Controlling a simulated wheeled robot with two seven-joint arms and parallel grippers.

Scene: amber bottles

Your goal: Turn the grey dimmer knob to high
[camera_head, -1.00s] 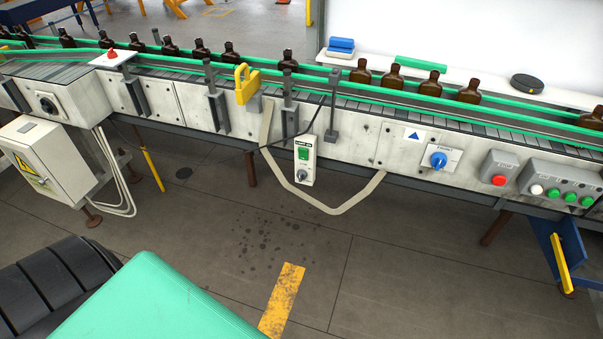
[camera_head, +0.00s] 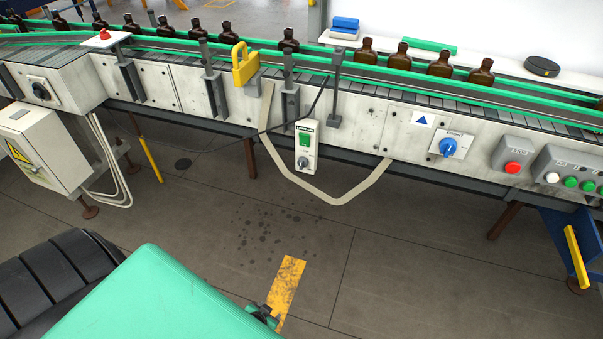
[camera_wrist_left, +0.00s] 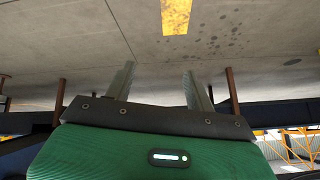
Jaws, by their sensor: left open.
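The grey dimmer knob (camera_head: 303,162) sits low on a white switch box (camera_head: 307,146), below a green switch (camera_head: 305,140). The box hangs on the front of the conveyor, near the middle of the head view. The knob's exact setting is too small to read. My left gripper (camera_wrist_left: 158,76) shows in the left wrist view with its two fingers apart and nothing between them. It is over the floor, well away from the knob. In the head view only a small dark part shows past my teal casing. My right gripper is in neither view.
A blue rotary switch (camera_head: 447,147) and a red button (camera_head: 512,168) are to the right. Amber bottles (camera_head: 402,53) stand along the conveyor. A grey cabinet (camera_head: 45,150) stands left. The floor in front is free.

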